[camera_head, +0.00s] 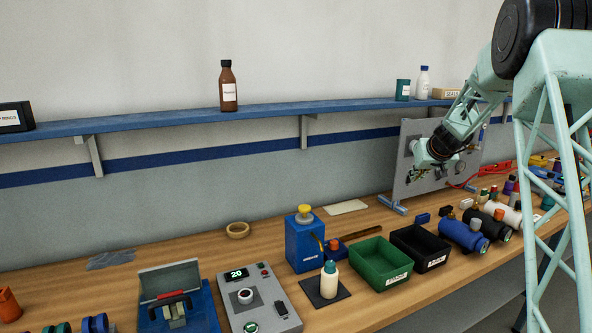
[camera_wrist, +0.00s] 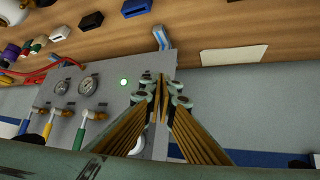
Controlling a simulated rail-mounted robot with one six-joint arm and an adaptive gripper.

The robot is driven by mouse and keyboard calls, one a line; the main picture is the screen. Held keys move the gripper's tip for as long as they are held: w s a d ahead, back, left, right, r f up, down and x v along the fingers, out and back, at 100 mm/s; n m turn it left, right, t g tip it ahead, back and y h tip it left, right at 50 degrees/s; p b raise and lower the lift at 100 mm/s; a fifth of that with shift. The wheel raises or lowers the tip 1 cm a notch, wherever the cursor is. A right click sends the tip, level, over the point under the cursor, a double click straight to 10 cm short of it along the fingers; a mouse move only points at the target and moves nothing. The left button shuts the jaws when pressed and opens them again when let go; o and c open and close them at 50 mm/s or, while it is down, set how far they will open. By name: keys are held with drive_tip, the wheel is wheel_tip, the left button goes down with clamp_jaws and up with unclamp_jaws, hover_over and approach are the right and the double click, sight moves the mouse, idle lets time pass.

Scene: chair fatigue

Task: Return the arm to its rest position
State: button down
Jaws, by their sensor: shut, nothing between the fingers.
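My gripper (camera_head: 412,177) is at the right in the head view, raised above the bench in front of a grey upright panel (camera_head: 402,193). In the wrist view my gripper (camera_wrist: 160,82) shows its fingertips together with nothing held between them. The panel (camera_wrist: 110,107) lies behind the fingers there, with two gauges, a lit green light (camera_wrist: 123,82) and blue, yellow and green handles. My arm reaches in from the upper right of the head view and hides part of the panel.
The wooden bench (camera_head: 190,257) holds a green bin (camera_head: 362,275), a black bin (camera_head: 430,262), a blue box (camera_head: 303,250) and a grey control unit (camera_head: 262,312). A blue shelf (camera_head: 160,117) with bottles runs along the wall. Space above the bench's left half looks clear.

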drive_tip(key=s+a+r+g+y, duration=0.1)
drive_tip(key=s+a+r, duration=0.6)
drive_tip(key=s, duration=0.5)
drive_tip(key=s+a+r+n+g, duration=0.1)
drive_tip(key=s+a+r, duration=0.3)
drive_tip(key=s+a, duration=0.6)
drive_tip(key=s+a+r+g+y, duration=0.1)
drive_tip(key=s+a+r, duration=0.5)
drive_tip(key=s, duration=0.8)
drive_tip(key=s+a+f, duration=0.1)
drive_tip(key=s+f, duration=0.1)
drive_tip(key=s, duration=1.3)
drive_tip(key=s+a+f+g+h, duration=0.1)
drive_tip(key=s+f, duration=0.1)
drive_tip(key=s, duration=1.2)
drive_tip(key=s+a+f+g, duration=0.1)
drive_tip(key=s+f, duration=0.2)
drive_tip(key=s, duration=1.2)
drive_tip(key=shift+s+m, duration=0.3)
drive_tip(key=shift+s, duration=0.05)
drive_tip(key=c, duration=3.5)
unclamp_jaws()
